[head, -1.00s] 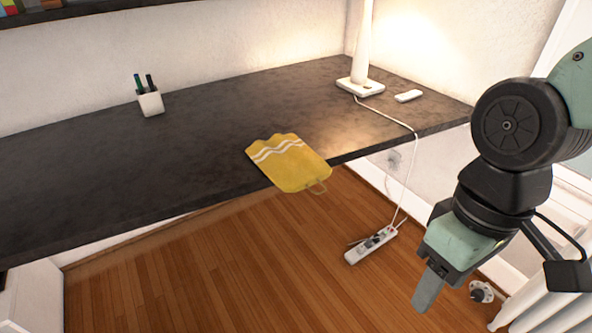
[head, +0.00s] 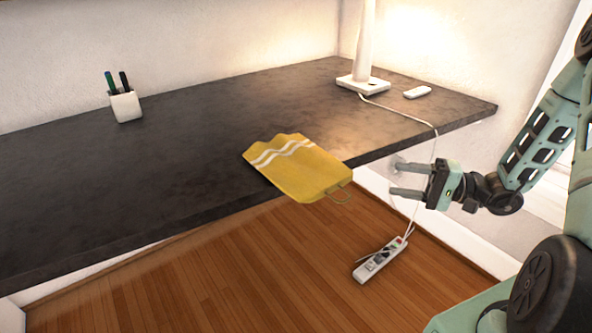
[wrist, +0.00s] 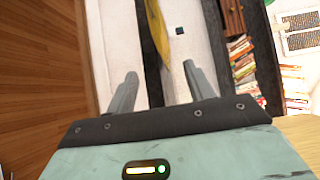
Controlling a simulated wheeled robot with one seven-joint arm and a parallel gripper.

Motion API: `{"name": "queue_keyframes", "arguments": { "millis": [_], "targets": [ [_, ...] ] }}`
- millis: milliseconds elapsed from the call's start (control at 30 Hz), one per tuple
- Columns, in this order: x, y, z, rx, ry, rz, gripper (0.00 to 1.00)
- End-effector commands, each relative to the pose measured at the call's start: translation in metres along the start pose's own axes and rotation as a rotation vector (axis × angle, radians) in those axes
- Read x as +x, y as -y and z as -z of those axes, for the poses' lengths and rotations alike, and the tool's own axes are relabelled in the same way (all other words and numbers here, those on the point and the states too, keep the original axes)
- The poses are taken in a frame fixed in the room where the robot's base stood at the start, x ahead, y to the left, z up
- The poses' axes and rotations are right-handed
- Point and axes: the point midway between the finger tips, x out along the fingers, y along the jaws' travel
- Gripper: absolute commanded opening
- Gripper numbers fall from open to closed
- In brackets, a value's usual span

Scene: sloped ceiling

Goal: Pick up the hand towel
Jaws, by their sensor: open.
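The hand towel (head: 300,172) is yellow with white wavy stripes and a loop at its near corner. It lies on the dark desk (head: 190,150), and its near end sticks out past the front edge. My gripper (head: 392,181) is to the right of the towel, open and empty, with its fingers pointing left toward it and a clear gap between. In the wrist view, the towel (wrist: 158,32) shows edge-on as a yellow strip beyond and between the open fingers (wrist: 158,88).
A white lamp (head: 362,80) and a small white device (head: 417,92) stand at the desk's back right. A pen cup (head: 126,106) is at the left. A white cable hangs near my gripper down to a power strip (head: 381,259) on the floor.

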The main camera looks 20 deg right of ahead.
Motion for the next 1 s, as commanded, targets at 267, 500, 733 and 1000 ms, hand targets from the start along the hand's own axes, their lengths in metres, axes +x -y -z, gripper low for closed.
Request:
{"name": "queue_keyframes", "arguments": {
  "millis": [267,500,733,1000],
  "targets": [
    [0.039,-0.001,0.003,-0.007,-0.018,0.009,0.53],
    [0.088,-0.001,0.004,-0.006,-0.017,0.008,0.53],
    [0.115,-0.001,0.004,-0.006,-0.018,0.007,0.53],
    [0.143,0.000,0.000,-0.006,-0.016,0.007,0.53]
  ]
}}
